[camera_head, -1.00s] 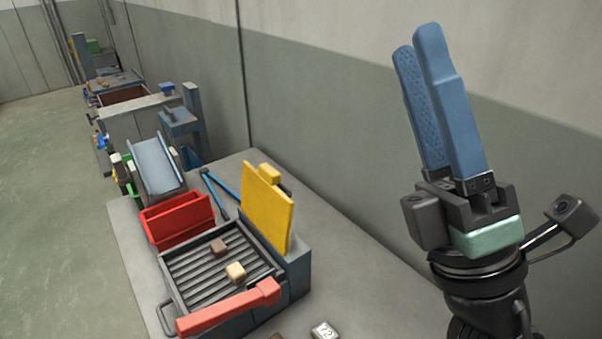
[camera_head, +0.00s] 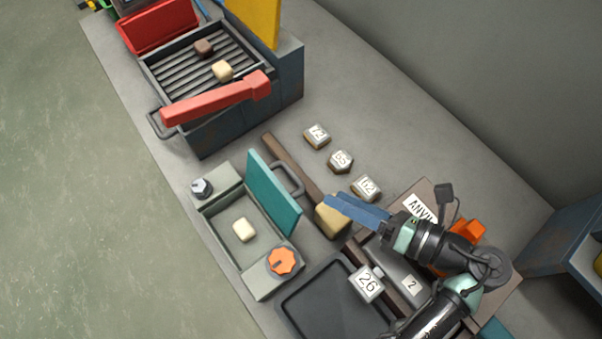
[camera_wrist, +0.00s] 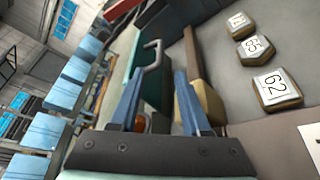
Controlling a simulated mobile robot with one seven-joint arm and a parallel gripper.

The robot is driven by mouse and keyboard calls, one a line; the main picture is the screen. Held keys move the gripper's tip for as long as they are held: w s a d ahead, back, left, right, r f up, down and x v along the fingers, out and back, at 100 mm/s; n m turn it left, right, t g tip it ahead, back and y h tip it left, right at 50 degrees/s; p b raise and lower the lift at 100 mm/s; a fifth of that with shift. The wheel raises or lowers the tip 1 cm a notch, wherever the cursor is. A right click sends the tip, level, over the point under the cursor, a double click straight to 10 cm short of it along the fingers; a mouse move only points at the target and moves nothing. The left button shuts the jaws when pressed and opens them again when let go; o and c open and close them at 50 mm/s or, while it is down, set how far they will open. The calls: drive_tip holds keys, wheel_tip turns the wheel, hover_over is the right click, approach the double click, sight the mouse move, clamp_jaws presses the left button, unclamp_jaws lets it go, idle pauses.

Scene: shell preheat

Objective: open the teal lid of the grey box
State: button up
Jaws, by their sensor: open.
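The grey box (camera_head: 226,237) sits on the bench in the head view. Its teal lid (camera_head: 273,192) stands up, open, along the box's right side, with a grey handle (camera_head: 291,178) on its outer face. A cream block (camera_head: 244,229) lies inside the box. My gripper (camera_head: 332,201) is open and empty, with blue fingers pointing left toward the lid. It is to the right of the lid, apart from it, over the mallet's tan head (camera_head: 331,220). In the wrist view, the handle (camera_wrist: 153,62) shows ahead of my open fingers (camera_wrist: 159,76).
The box has a grey knob (camera_head: 201,188) and an orange knob (camera_head: 282,261). Numbered blocks (camera_head: 340,161) stand behind the mallet. A dark tray (camera_head: 330,305) is in front. A grill with a red handle (camera_head: 215,102) stands beyond the box.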

sight(302, 182)
drive_tip(key=p+x, duration=0.1)
drive_tip(key=x, duration=0.8)
drive_tip(key=shift+w+a, duration=0.15)
drive_tip(key=shift+a, duration=0.05)
clamp_jaws()
drive_tip(key=shift+d, duration=0.1)
idle(0.9)
